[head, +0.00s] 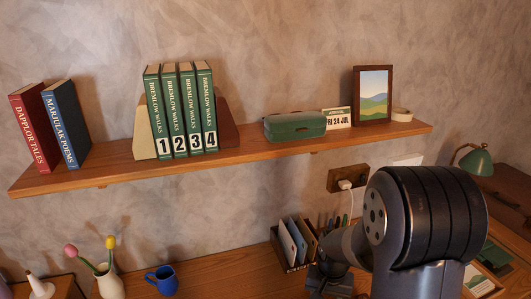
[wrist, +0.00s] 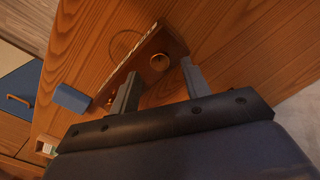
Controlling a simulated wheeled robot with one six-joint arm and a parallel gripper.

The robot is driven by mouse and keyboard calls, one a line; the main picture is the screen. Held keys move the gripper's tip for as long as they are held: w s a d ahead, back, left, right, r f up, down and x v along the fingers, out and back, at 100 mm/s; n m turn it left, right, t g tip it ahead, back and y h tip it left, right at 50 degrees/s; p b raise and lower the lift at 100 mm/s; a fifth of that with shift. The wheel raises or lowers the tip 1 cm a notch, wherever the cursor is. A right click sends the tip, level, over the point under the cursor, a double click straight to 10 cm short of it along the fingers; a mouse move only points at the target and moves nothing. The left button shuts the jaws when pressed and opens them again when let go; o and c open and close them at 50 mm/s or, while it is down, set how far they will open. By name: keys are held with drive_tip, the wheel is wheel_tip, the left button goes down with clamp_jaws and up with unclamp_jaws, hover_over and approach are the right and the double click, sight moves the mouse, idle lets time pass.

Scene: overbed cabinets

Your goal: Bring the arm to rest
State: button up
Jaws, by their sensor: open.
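My arm (head: 415,215) rises at the lower right of the head view, in front of the desk, and bends down toward the desk's back edge. In the wrist view my gripper (wrist: 159,69) has its two grey fingers apart. Nothing shows clamped between them. Beyond the fingers is a narrow wooden piece (wrist: 125,65) with a small round ring-like thing (wrist: 159,62) by it. I cannot tell whether the fingers touch it. The fingertips are not clear in the head view, where the arm's dark links cover part of the desk.
A wall shelf (head: 250,151) above holds books (head: 180,110), a green case (head: 295,126), a calendar and a framed picture (head: 373,95). On the desk a letter rack (head: 290,245) stands close left of my arm. A blue mug (head: 163,280) and vase (head: 109,284) stand farther left; desk between is clear.

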wheel_tip(320, 180, up, 8)
wheel_tip(320, 180, down, 11)
drive_tip(key=shift+s+f, duration=0.1)
drive_tip(key=shift+n+p, duration=0.3)
drive_tip(key=shift+n, duration=0.1)
drive_tip(key=shift+r+n+p, duration=0.2)
drive_tip(key=shift+n+p, duration=0.15)
drive_tip(key=shift+n, duration=0.45)
drive_tip(key=n+p, duration=0.2)
drive_tip(key=n, duration=0.3)
drive_tip(key=shift+p, duration=0.35)
drive_tip(key=shift+r+n, duration=0.2)
drive_tip(key=shift+n, duration=0.2)
wheel_tip(320, 180, up, 10)
drive_tip(key=shift+b, duration=0.4)
drive_tip(key=shift+f, duration=0.1)
